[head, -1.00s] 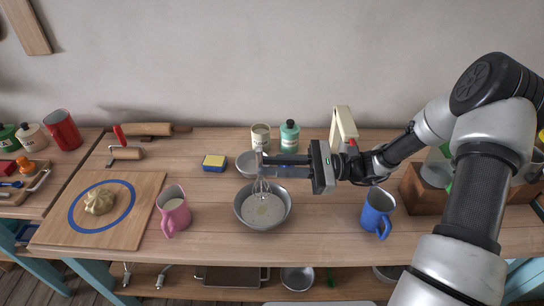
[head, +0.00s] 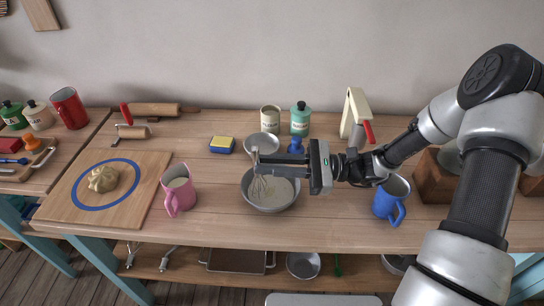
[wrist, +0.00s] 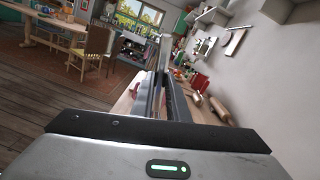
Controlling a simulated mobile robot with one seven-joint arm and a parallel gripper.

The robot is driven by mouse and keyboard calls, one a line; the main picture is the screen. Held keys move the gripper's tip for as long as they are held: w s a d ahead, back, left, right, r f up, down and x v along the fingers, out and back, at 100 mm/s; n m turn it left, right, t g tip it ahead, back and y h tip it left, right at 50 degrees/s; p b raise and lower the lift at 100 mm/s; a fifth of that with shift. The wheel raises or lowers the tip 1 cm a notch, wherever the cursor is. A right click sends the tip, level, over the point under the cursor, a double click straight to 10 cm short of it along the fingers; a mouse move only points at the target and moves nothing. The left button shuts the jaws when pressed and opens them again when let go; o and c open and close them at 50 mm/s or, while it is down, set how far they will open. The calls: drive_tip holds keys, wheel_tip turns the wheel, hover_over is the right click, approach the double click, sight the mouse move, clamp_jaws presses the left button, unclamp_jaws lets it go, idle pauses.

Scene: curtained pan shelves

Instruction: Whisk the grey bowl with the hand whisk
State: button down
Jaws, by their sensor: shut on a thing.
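The grey bowl (head: 272,211) stands on the wooden worktop in the head view, with a pale mixture inside. My gripper (head: 263,158) reaches in from the right above the bowl, its fingers shut on the hand whisk (head: 260,187). The whisk hangs roughly upright, with its wire end down inside the bowl, towards the bowl's left side. I cannot tell exactly how deep the wires sit in the mixture.
A small bowl (head: 262,144) stands just behind the grey bowl. A pink jug (head: 178,192) stands to the left, a blue jug (head: 389,200) to the right. A sponge (head: 222,145) and a green canister (head: 300,119) are behind. Worktop in front of the bowl is clear.

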drive_tip(key=shift+w+d+p, duration=0.25)
drive_tip(key=shift+w+d, duration=0.2)
drive_tip(key=shift+d, duration=0.25)
drive_tip(key=shift+w+d+p, duration=0.2)
drive_tip(key=shift+w+d, duration=0.25)
drive_tip(key=shift+d, duration=0.25)
idle(0.5)
